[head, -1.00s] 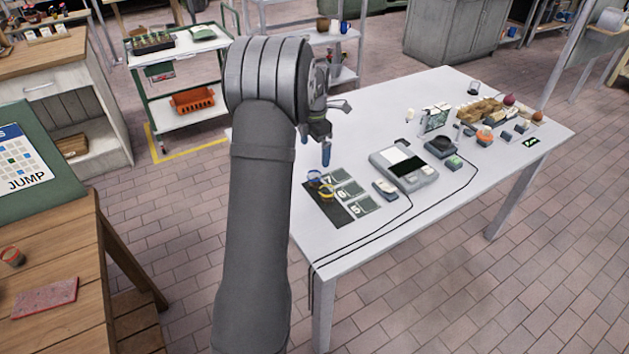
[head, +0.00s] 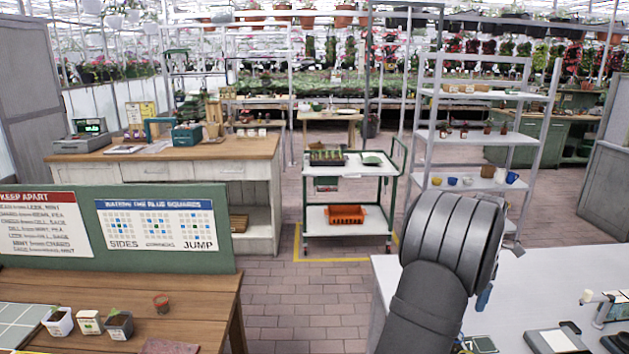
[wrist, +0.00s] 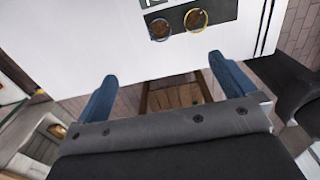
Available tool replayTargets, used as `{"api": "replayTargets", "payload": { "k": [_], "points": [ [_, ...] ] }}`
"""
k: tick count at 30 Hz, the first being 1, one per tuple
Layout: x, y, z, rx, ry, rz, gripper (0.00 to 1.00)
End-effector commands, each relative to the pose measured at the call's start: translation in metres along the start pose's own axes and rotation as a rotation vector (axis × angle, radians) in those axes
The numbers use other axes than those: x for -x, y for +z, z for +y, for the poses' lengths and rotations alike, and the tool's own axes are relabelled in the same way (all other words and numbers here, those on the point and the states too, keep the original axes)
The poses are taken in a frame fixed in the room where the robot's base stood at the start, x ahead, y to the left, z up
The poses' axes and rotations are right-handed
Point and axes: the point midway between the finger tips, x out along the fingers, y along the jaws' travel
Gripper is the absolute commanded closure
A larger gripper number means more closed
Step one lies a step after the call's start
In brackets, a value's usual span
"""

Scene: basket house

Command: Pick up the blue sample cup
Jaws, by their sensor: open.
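In the wrist view, a small round cup with a blue rim (wrist: 159,28) stands on the white table (wrist: 90,40) near its edge, with brown contents. A similar cup with a yellow rim (wrist: 199,19) stands just to its right. My gripper (wrist: 165,88) is open, with its two blue fingers spread apart and nothing between them. Both cups lie beyond the fingertips, apart from them. In the head view, my arm hides most of the gripper; one blue finger (head: 484,297) shows above the table. I cannot make out the blue-rimmed cup there.
Devices (head: 556,341) lie on the table at the lower right. A wooden bench (head: 215,300) with small pots is at left. A green cart (head: 345,215) holds an orange basket (head: 346,215). A shelf (head: 480,196) behind my arm holds small coloured cups. Brick floor lies between.

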Motion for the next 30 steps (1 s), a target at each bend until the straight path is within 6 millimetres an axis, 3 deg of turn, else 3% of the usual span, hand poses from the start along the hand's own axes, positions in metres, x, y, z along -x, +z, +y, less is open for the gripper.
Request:
{"api": "replayTargets", "payload": {
  "k": [4,9,20,23,30],
  "points": [
    [-0.0002,0.0,0.0,0.0,0.0,0.0,0.02],
    [-0.0002,0.0,0.0,0.0,0.0,0.0,0.34],
    [-0.0008,-0.0009,-0.0009,-0.043,0.004,-0.005,0.34],
    [-0.0022,-0.0026,-0.0025,-0.156,0.018,-0.018,0.34],
    [-0.0082,-0.0093,-0.0097,-0.626,0.09,-0.056,0.34]
  ]
}}
